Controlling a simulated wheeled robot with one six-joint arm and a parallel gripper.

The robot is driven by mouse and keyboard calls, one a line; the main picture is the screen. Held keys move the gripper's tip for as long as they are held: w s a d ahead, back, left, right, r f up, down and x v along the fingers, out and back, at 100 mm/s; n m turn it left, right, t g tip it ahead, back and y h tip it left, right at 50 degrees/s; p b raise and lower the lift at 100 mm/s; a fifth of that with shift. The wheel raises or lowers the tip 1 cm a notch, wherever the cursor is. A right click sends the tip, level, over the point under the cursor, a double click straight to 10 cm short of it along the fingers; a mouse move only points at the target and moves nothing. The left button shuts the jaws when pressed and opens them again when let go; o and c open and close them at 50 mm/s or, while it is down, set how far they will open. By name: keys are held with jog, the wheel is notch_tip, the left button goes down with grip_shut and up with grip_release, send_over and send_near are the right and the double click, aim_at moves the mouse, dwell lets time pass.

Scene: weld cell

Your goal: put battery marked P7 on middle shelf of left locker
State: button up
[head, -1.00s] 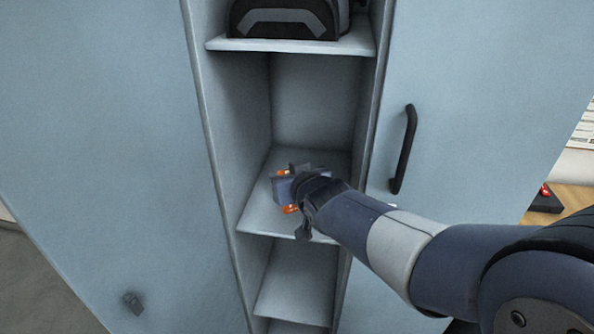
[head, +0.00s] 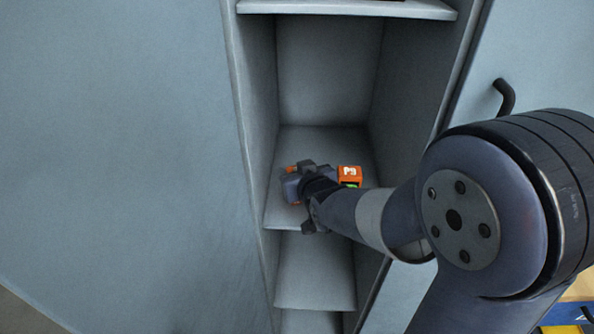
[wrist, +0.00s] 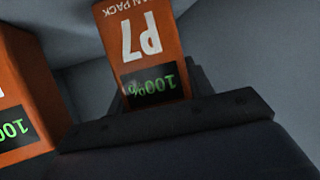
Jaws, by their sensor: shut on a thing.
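The battery marked P7 (wrist: 145,50) is orange with a white label and a green "100%" display. In the wrist view it stands upside down between my jaws. In the head view my gripper (head: 305,188) is inside the open locker (head: 325,75), at the middle shelf (head: 283,215), shut on the P7 battery. Only a dark blue body (head: 291,187) with orange parts shows there, mostly hidden by my gripper. I cannot tell whether it touches the shelf.
An orange battery marked P9 (head: 350,173) is on the same shelf, just right of my gripper. An orange battery (wrist: 18,95) also shows at the left of the wrist view. A shelf edge (head: 345,9) is above, another shelf (head: 315,285) below. Locker doors flank the opening.

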jog(key=shift+f, duration=0.15)
jog(key=o, duration=1.2)
jog(key=shift+r, duration=0.35)
jog(key=shift+s+d, duration=0.1)
jog(key=shift+s, duration=0.2)
jog(key=v, duration=1.1)
jog(key=shift+s, duration=0.15)
